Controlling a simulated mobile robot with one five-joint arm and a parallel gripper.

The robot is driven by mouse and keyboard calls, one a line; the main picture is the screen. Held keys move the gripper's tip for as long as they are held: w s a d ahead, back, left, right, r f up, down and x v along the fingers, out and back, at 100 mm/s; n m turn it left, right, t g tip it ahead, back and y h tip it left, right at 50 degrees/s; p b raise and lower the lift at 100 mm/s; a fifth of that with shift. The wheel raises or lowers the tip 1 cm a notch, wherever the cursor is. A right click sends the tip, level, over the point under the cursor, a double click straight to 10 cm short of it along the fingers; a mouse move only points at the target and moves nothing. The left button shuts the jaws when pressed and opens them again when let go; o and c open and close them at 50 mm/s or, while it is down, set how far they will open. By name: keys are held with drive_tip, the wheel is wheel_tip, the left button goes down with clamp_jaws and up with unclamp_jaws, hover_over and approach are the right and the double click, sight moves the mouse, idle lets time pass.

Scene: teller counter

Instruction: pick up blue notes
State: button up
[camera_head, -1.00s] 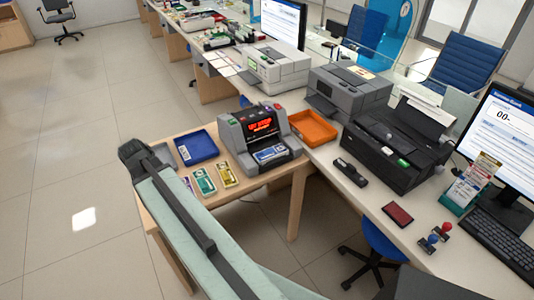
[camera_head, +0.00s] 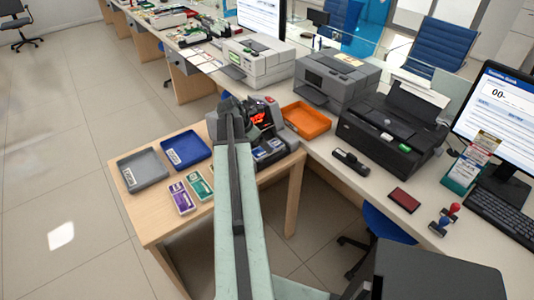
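Blue notes (camera_head: 270,148) lie in the front tray of the grey note-counting machine (camera_head: 288,131), partly hidden by my arm. The machine has a red lit display and stands on the wooden side table (camera_head: 150,225). My gripper (camera_head: 230,104) is at the far end of my raised arm and overlaps the machine's left side in the picture. It is seen from behind, so its fingers and any gap between them are hidden. I cannot tell how far above or before the machine it is.
Purple notes (camera_head: 181,197) and green notes (camera_head: 200,185) lie on the side table. A grey tray (camera_head: 143,168) and a blue tray (camera_head: 186,150) sit behind them. An orange tray (camera_head: 306,120), printers and a black stapler-like item (camera_head: 351,161) stand on the counter to the right.

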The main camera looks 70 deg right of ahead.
drive_tip(key=b+x, duration=0.4)
drive_tip(key=x, duration=0.1)
drive_tip(key=shift+w+d+f, duration=0.15)
drive_tip(key=shift+w+d, duration=0.05)
drive_tip(key=shift+d, duration=0.1)
drive_tip(key=shift+s+d, duration=0.1)
drive_tip(key=c, duration=1.5)
drive_tip(key=shift+o, duration=0.2)
drive_tip(key=shift+r, duration=0.3)
wheel_tip(320, 180, up, 10)
drive_tip(key=p, duration=1)
